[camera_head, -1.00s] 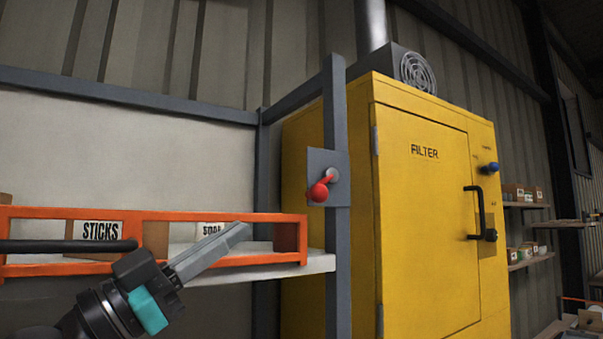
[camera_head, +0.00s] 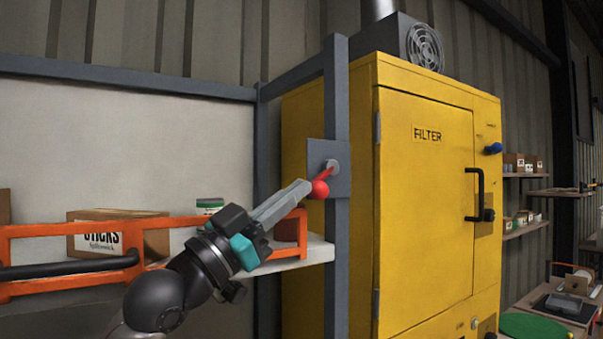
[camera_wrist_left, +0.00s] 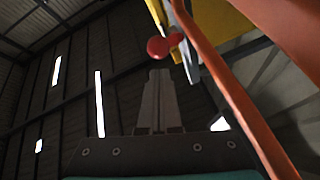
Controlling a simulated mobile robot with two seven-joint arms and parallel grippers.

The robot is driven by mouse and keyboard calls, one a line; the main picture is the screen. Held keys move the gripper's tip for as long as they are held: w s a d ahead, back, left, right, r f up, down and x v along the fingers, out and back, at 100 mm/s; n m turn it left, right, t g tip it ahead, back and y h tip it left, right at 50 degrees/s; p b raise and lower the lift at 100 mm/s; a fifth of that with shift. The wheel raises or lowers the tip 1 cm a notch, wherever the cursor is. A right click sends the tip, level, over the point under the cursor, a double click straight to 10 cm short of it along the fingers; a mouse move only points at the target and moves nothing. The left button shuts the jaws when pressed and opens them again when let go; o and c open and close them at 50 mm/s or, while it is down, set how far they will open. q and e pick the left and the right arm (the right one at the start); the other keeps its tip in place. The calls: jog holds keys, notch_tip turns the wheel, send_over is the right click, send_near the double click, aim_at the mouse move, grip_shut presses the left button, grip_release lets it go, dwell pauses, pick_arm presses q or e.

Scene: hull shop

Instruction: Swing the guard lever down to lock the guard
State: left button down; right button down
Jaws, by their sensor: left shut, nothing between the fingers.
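The guard lever is a short red lever with a round red knob (camera_head: 320,189). Its pivot sits on a grey plate (camera_head: 343,178) on the upright post, and it slants down and to the left. The orange guard (camera_head: 70,231) runs along the front of the shelf. My left gripper (camera_head: 306,187) is shut and empty, its fingertips right beside the knob on its left; I cannot tell whether they touch. In the left wrist view the knob (camera_wrist_left: 158,47) shows just beyond the shut fingertips (camera_wrist_left: 160,72). My right gripper is out of view.
A yellow filter cabinet (camera_head: 425,210) stands right behind the post (camera_head: 337,255). In the wrist view, an orange bar (camera_wrist_left: 235,95) runs close on the right.

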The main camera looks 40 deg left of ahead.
aim_at(319, 196)
pick_arm(q)
jog(key=shift+p+x, duration=0.35)
jog(key=shift+x, duration=0.6)
jog(key=shift+f, duration=0.1)
jog(key=f+t+b, duration=0.2)
jog(key=b, duration=0.1)
jog(key=shift+w+d, duration=0.1)
jog(key=shift+w, duration=0.2)
jog(key=shift+w+d+f+n+t+b, duration=0.1)
jog(key=shift+w+f+n+t+b, duration=0.15)
jog(key=shift+b, duration=0.55)
jog(key=shift+w+d+f, duration=0.1)
jog(key=shift+w+f, duration=0.1)
